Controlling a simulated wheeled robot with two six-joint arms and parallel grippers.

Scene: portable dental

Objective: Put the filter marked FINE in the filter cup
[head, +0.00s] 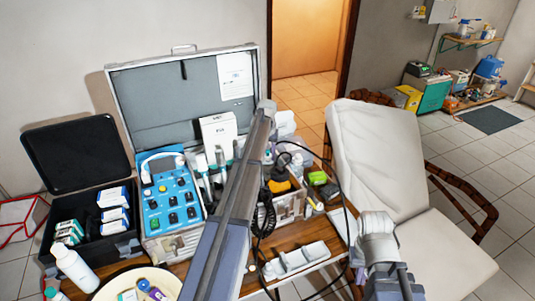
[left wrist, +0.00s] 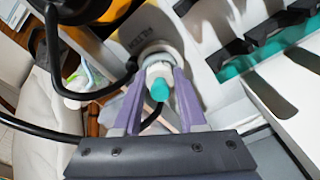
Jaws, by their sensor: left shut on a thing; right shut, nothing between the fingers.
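In the left wrist view my left gripper's (left wrist: 160,78) purple fingers are shut on a small white piece with a teal end (left wrist: 159,90). It may be the filter, but I cannot read FINE on it. Just beyond it is a grey cup-like part (left wrist: 152,32) with dark lettering that looks like FILTER, seen turned. I cannot tell whether the held piece touches it or sits in it. In the head view my long left arm reaches over the open case and its gripper is hidden. My right gripper (head: 397,284) is shut and empty at the bottom, right of the table.
The open grey case (head: 185,95) holds a blue control panel (head: 170,200) and several handpieces. Black cables loop beside the left gripper. A black box (head: 92,250) of cartons and a white bottle (head: 76,268) stand left. A white tray (head: 297,258) lies in front; a padded chair (head: 380,155) stands right.

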